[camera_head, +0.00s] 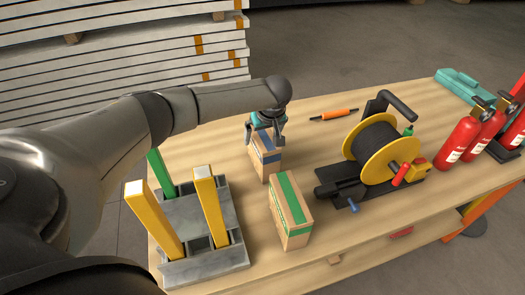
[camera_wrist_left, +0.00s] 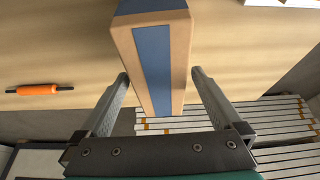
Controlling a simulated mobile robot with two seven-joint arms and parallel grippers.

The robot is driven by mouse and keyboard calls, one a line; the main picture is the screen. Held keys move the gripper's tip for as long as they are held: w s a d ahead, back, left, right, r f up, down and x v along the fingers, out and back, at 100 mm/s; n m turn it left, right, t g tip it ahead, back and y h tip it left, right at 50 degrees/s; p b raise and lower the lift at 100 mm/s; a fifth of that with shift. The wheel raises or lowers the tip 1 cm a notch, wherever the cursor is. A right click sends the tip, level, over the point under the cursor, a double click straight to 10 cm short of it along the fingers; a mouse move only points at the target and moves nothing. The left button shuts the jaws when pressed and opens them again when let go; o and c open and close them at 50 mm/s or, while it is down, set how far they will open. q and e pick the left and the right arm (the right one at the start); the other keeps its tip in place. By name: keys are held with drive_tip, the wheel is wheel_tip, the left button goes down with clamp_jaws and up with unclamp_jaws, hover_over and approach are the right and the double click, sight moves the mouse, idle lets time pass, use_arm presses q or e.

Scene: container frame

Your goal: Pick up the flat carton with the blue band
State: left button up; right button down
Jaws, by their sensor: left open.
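The flat carton with the blue band (camera_head: 266,159) stands on the wooden table, behind a similar carton with a green band (camera_head: 291,211). My left gripper (camera_head: 266,138) is above the blue-banded carton, pointing down at it. In the left wrist view the carton (camera_wrist_left: 152,60) reaches up between the two open fingers of the left gripper (camera_wrist_left: 160,85), with a gap visible on each side. My right gripper is not seen.
A rack with yellow and green posts (camera_head: 206,248) stands at the left. A cable reel (camera_head: 378,150) is to the right, near an orange-handled tool (camera_head: 335,114). Several red fire extinguishers (camera_head: 462,140) and a teal case (camera_head: 464,86) are farther right.

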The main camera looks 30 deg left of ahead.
use_arm(q)
drive_tip(key=shift+f+p, duration=0.25)
drive_tip(key=shift+p, duration=0.05)
idle(0.6)
clamp_jaws()
idle(0.7)
drive_tip(key=shift+r, duration=0.1)
